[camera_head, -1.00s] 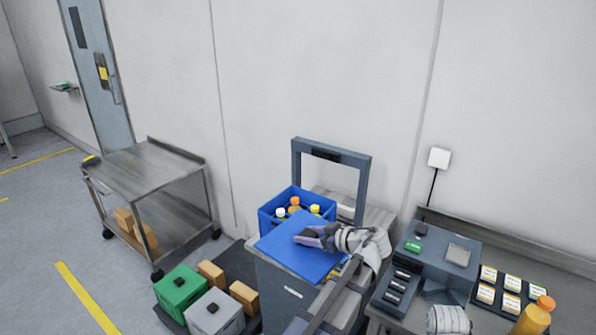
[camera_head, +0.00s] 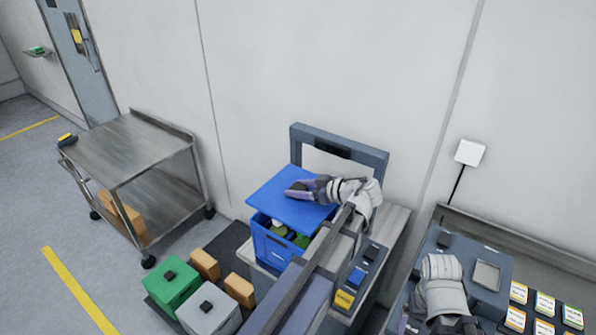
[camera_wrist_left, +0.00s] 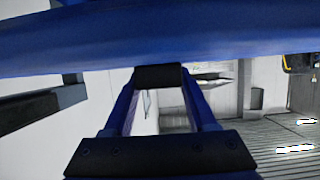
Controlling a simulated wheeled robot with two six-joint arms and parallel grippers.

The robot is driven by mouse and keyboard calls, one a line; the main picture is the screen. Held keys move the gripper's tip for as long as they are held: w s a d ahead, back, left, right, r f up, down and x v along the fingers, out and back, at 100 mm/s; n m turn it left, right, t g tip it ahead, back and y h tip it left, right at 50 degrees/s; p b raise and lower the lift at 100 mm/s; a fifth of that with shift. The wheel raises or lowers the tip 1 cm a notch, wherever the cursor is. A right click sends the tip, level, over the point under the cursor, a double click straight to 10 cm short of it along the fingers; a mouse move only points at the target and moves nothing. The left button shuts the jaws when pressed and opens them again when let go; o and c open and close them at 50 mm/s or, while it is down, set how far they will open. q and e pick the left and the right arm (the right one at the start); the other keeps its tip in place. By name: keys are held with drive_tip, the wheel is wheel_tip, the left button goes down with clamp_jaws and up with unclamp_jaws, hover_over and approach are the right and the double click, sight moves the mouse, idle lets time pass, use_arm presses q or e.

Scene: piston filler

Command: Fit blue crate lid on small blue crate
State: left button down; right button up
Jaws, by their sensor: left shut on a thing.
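The blue crate lid (camera_head: 272,197) is a flat blue panel held over the small blue crate (camera_head: 270,246). My left gripper (camera_head: 299,190) is shut on the lid and lies across its right part. The lid's near edge leaves a gap through which green and pale contents of the crate show; the rest of the opening is hidden. I cannot tell whether the lid touches the crate's back rim. In the left wrist view the lid (camera_wrist_left: 160,38) spans the top, above my left gripper (camera_wrist_left: 158,76). My right gripper (camera_head: 445,325) is partly cut off at the bottom edge.
A grey frame (camera_head: 378,168) stands behind the crate. Green (camera_head: 170,287) and grey (camera_head: 208,312) boxes sit lower left, beside brown blocks (camera_head: 205,264). A metal cart (camera_head: 130,145) stands left. A bench with a grey device (camera_head: 485,275) and labelled cards is at right.

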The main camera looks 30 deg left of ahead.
use_arm(q)
drive_tip(key=shift+w+a, duration=0.3)
drive_tip(key=shift+w, duration=0.15)
use_arm(e)
drive_tip(key=shift+w+a, duration=0.3)
drive_tip(key=shift+w, duration=0.15)
use_arm(q)
drive_tip(key=shift+s+d, duration=0.1)
use_arm(e)
drive_tip(key=shift+f, duration=0.1)
use_arm(q)
drive_tip(key=shift+f+b, duration=0.8)
drive_tip(key=shift+b, duration=0.1)
wheel_tip(320, 180, down, 4)
drive_tip(key=b, duration=0.3)
drive_tip(key=shift+r+b, duration=0.15)
drive_tip(key=shift+b, duration=0.2)
use_arm(e)
wheel_tip(320, 180, down, 5)
drive_tip(key=shift+f, duration=0.1)
drive_tip(key=shift+f, duration=0.1)
use_arm(q)
drive_tip(key=shift+f+b, duration=0.65)
use_arm(e)
drive_tip(key=shift+f, duration=0.55)
use_arm(q)
drive_tip(key=shift+f, duration=0.15)
use_arm(e)
drive_tip(key=shift+f, duration=0.1)
